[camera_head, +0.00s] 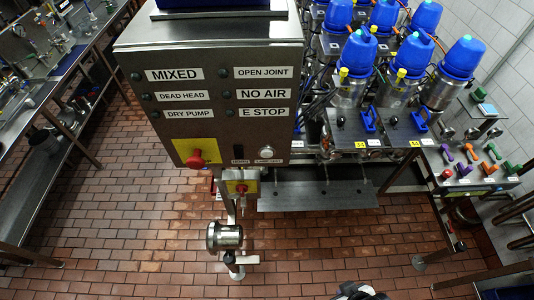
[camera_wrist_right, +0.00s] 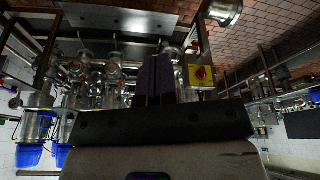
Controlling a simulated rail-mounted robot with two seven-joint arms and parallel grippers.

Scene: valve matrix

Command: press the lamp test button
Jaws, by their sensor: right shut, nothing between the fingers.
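The lamp test button (camera_head: 266,152) looks like a pale round button low on the front of the steel control cabinet (camera_head: 210,105). A small white label (camera_head: 268,161) sits below it, too small to read surely. My right gripper (camera_head: 360,290) shows only in part at the bottom edge of the head view, well below and right of the button and apart from it. In the right wrist view its dark fingers (camera_wrist_right: 155,80) are together with nothing between them. I cannot make out the button in the wrist view. My left gripper is not in view.
A red emergency knob (camera_head: 197,159) on a yellow plate and a dark button (camera_head: 238,150) sit left of the pale button. A red switch (camera_head: 241,188) hangs below; a steel pipe end (camera_head: 224,236) juts out lower. Blue-topped valves (camera_head: 411,56) stand right. The tiled floor in front is open.

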